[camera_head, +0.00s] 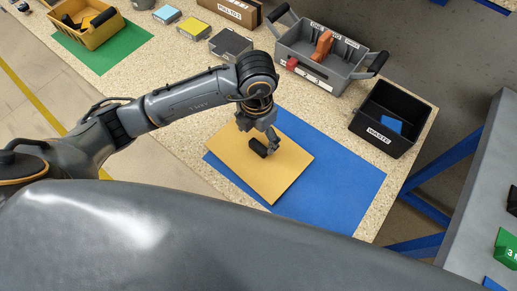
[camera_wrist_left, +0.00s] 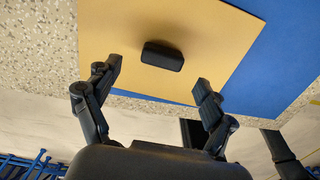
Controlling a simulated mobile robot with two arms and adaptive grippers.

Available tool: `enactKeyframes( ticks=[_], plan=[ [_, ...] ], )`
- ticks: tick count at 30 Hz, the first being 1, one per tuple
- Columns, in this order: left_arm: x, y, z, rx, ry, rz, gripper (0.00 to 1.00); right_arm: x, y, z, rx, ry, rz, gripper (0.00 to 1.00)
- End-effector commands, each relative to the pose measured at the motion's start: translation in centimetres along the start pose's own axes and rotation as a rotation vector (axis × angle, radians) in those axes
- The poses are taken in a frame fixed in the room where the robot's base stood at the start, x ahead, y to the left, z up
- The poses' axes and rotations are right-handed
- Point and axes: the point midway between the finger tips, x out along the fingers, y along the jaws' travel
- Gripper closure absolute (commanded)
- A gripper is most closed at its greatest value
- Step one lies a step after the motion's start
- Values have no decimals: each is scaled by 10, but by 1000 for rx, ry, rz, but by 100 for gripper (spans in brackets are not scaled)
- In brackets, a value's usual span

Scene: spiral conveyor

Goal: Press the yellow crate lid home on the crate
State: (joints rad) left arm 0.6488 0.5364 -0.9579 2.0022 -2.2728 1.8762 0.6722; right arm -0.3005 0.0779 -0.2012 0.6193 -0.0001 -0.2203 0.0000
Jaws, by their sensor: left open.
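The yellow lid (camera_head: 285,172) is a flat panel lying on the blue mat, overhanging its left edge. Its black handle (camera_head: 259,147) stands up from the panel and also shows in the left wrist view (camera_wrist_left: 162,56). My left gripper (camera_head: 268,142) is over the lid, close to the handle. In the wrist view its fingers (camera_wrist_left: 158,76) are spread, with the handle ahead of the gap and not gripped. The yellow crate (camera_head: 88,24) sits on a green mat at the far left, with dark items inside. My right gripper is not in view.
A grey tote (camera_head: 345,72) with an orange item stands behind the blue mat (camera_head: 345,190). A black waste bin (camera_head: 390,118) stands to its right. Small boxes (camera_head: 230,46) line the back. The speckled bench (camera_head: 190,120) is clear between the mats.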

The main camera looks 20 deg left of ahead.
Motion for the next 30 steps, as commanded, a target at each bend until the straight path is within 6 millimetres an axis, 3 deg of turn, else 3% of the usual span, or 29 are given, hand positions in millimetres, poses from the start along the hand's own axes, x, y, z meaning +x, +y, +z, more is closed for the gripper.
enactKeyframes(
  ticks=[12,21,30],
  plan=[
    [49,-3,2,-1,2,-1,17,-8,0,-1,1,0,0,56],
    [54,-3,3,1,-1,0,17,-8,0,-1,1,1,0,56],
    [54,-3,3,1,-1,-1,78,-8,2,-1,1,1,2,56]
  ],
)
